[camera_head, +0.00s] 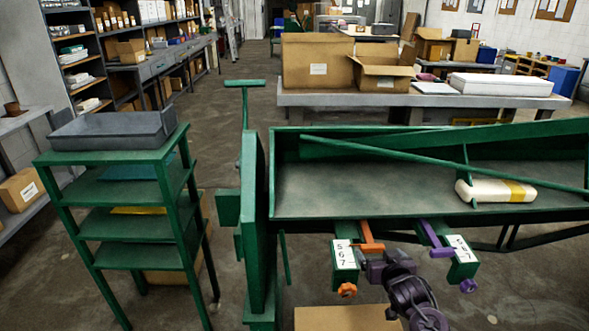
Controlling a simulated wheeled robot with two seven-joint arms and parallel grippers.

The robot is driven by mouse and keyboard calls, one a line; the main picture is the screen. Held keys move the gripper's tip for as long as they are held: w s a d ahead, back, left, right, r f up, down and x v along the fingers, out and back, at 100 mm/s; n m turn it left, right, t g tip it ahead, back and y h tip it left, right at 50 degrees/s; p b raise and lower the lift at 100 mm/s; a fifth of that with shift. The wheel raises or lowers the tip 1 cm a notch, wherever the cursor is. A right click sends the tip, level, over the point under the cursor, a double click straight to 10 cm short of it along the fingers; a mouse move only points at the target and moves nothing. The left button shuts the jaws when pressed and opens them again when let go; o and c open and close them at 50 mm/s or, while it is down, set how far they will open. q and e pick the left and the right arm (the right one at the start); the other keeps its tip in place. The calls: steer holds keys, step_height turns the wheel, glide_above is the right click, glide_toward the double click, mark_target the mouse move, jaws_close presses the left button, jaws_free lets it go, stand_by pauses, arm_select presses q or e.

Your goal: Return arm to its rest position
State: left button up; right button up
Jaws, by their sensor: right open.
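My right arm comes in from the bottom, right of the middle, with dark purple-grey links. Its right gripper (388,264) is open and seems empty, low in front of the green machine (400,207). It is close to an orange lever (370,246) and a purple lever (434,240) under the machine's front edge; I cannot tell whether it touches either. Numbered white tags (344,254) sit beside the levers. My left gripper is not in view.
A green shelf cart (100,160) with a grey tray (112,130) stands at left. A green diagonal bar (430,160) crosses the machine's bed above a white-and-yellow block (495,190). A cardboard box (345,318) lies below the gripper. A bench with cartons (318,62) stands behind.

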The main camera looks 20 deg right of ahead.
steer(key=s+a+n+g+y, duration=0.2)
steer(key=s+a+g, duration=0.3)
steer(key=s+a, duration=0.6)
steer(key=s+a+n+g+y, duration=0.1)
steer(key=s+a+n+g, duration=0.35)
steer(key=s, duration=1.15)
step_height(320, 180, down, 31)
steer(key=s+a+m+g, duration=0.1)
steer(key=a+m, duration=0.1)
steer(key=a, duration=0.1)
steer(key=s+d+f, duration=0.2)
steer(key=s+f, duration=0.7)
steer(key=s, duration=0.1)
steer(key=s+d+f+g, duration=0.1)
steer(key=s+d+f, duration=0.1)
steer(key=s+f, duration=0.7)
steer(key=shift+s, duration=0.4)
steer(key=shift+n+g, duration=0.25)
